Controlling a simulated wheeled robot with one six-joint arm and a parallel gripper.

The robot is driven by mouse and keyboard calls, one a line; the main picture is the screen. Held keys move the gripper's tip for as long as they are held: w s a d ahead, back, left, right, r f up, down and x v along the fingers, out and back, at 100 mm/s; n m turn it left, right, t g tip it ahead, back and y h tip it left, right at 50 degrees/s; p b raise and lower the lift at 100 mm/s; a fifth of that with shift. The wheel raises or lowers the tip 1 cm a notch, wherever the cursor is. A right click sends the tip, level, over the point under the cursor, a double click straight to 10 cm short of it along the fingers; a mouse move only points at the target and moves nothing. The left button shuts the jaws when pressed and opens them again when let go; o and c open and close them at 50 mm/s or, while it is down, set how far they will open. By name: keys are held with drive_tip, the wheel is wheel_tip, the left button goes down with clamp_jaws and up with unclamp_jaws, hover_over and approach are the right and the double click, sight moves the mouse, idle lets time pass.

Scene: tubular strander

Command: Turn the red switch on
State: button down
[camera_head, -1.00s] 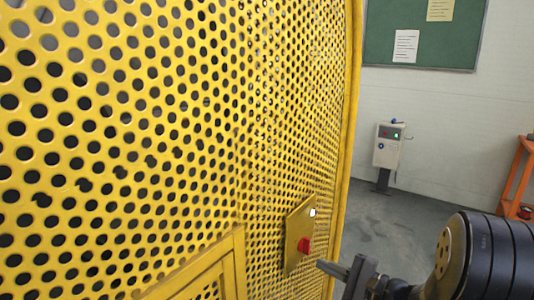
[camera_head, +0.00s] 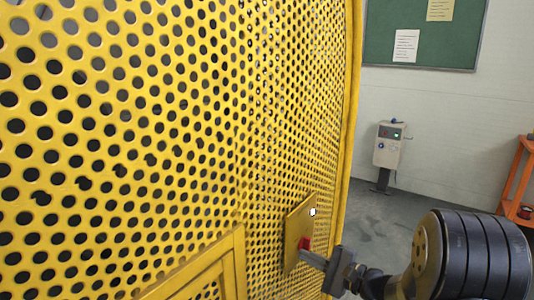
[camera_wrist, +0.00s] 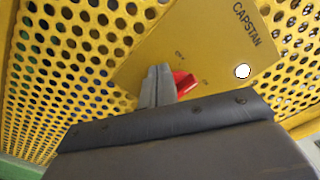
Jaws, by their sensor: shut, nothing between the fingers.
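The red switch (camera_head: 305,242) sits on a yellow plate (camera_head: 293,222) fixed to the perforated guard. In the wrist view the red switch (camera_wrist: 184,83) shows just right of my fingertips, partly hidden behind them. The plate (camera_wrist: 190,45) reads "CAPSTAN" there and has a white round lamp or button (camera_wrist: 242,71). My gripper (camera_head: 308,256) is shut, with its fingertips at the switch; it also shows in the wrist view (camera_wrist: 160,70). I cannot tell whether the fingers touch the switch.
The yellow perforated guard (camera_head: 130,130) fills the left and middle of the head view. A grey control box (camera_head: 388,145) stands by the back wall, and an orange rack (camera_head: 518,185) is at the right edge. The floor behind the guard's edge is clear.

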drive_tip(key=shift+w+d, duration=0.35)
drive_tip(key=shift+w, duration=0.1)
idle(0.6)
drive_tip(key=shift+r+b, duration=0.15)
drive_tip(key=shift+b, duration=0.5)
drive_tip(key=shift+w+d+r+b, duration=0.1)
drive_tip(key=shift+w+r+b, duration=0.05)
drive_tip(key=shift+r+b, duration=0.15)
drive_tip(key=shift+w+d+r+b, duration=0.2)
drive_tip(key=shift+r+b, duration=0.1)
drive_tip(key=shift+b, duration=0.15)
drive_tip(key=shift+w+r, duration=0.1)
drive_tip(key=shift+r, duration=0.1)
drive_tip(key=shift+a+r, duration=0.1)
drive_tip(key=shift+r, duration=0.15)
drive_tip(key=b+v, duration=0.1)
drive_tip(key=v, duration=0.5)
idle(0.4)
